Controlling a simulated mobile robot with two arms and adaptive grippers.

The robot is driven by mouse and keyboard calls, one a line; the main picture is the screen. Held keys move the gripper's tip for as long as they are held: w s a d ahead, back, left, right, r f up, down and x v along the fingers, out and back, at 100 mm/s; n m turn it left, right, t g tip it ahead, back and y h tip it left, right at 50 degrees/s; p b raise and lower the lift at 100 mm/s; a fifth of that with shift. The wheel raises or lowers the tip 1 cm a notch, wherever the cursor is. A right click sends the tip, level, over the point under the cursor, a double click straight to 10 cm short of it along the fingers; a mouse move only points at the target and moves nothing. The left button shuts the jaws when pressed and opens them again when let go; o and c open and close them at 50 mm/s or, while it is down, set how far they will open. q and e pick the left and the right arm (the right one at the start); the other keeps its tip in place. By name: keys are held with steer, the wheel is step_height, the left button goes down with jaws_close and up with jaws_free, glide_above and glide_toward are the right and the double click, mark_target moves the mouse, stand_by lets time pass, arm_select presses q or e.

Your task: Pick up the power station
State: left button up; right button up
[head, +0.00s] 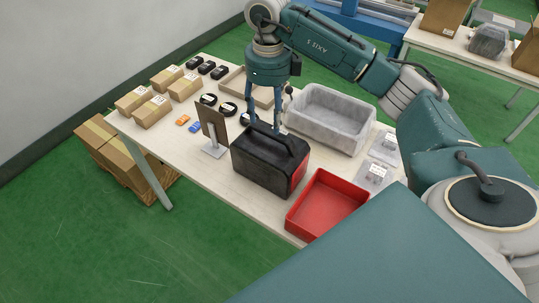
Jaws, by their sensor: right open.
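The power station (262,170) is a black box with a red end panel and a handle on top. It stands upright on the pale table, near its front edge. My right gripper (265,130) points down directly above it, with its fingers open and the tips at the level of the handle. I cannot tell whether the fingers touch the handle. My left gripper is not in view.
A red tray (322,207) stands right of the power station, and a grey bin (329,117) behind it. A small upright panel on a stand (213,128) is close at its left. Cardboard boxes (152,111) fill the far left. Green floor lies in front.

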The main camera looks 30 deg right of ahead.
mark_target(268, 131)
steer(key=shift+f, duration=0.7)
steer(key=f+p, duration=0.1)
steer(key=f, duration=0.2)
steer(key=f+p, duration=0.1)
steer(key=shift+s+a+f+p, duration=0.15)
steer(key=shift+s+a+p, duration=0.1)
steer(key=shift+s+p, duration=0.1)
steer(key=shift+f, duration=0.4)
steer(key=shift+c, duration=0.5)
jaws_close()
steer(key=shift+w+r, duration=0.2)
steer(key=shift+r, duration=0.1)
steer(key=shift+w, duration=0.1)
